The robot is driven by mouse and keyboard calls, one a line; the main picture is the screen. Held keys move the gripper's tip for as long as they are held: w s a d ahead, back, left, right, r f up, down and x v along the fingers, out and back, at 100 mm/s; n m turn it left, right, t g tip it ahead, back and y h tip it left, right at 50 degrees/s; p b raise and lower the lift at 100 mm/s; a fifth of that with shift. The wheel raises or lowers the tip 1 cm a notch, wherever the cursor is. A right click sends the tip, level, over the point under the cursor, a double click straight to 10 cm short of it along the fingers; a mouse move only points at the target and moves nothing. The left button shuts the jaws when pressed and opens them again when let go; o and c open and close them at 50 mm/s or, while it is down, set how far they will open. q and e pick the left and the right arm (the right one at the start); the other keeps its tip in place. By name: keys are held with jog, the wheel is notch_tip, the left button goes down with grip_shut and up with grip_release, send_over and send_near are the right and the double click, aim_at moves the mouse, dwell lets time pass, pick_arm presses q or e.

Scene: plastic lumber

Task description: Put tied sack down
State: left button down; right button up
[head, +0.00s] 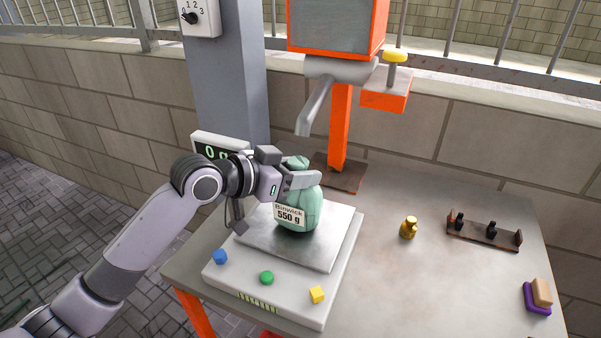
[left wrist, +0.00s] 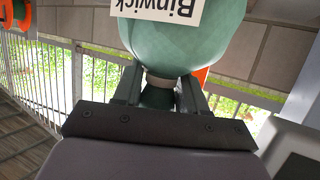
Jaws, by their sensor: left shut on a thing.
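The tied sack (head: 302,212) is green with a white label reading "Binwick 550 g". My left gripper (head: 303,180) is shut on its tied neck and holds it upright over the scale's metal plate (head: 335,240). In the left wrist view the sack (left wrist: 185,40) fills the top, its neck between the two fingers (left wrist: 160,90). The sack's bottom is close to the plate, with a dark shadow under it; I cannot tell if they touch. The scale's display (head: 218,146) shows "0 g", partly behind my arm. My right gripper is not in view.
The scale's front has a blue button (head: 220,257), a green button (head: 266,278) and a yellow button (head: 317,294). An orange machine post (head: 340,130) stands behind. A brass weight (head: 408,228), a peg rack (head: 484,233) and small blocks (head: 538,298) lie right on the table (head: 420,290).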

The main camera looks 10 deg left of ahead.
pick_arm(q)
jog(key=shift+r, duration=0.1)
jog(key=c, duration=0.6)
grip_release()
jog(key=shift+f, duration=0.25)
jog(key=shift+r, duration=0.15)
jog(key=shift+s+a, duration=0.1)
jog(key=shift+a, duration=0.05)
jog(key=b+v, duration=0.1)
jog(key=v, duration=1)
jog(key=shift+s+a+r, duration=0.15)
jog(key=shift+s, duration=0.15)
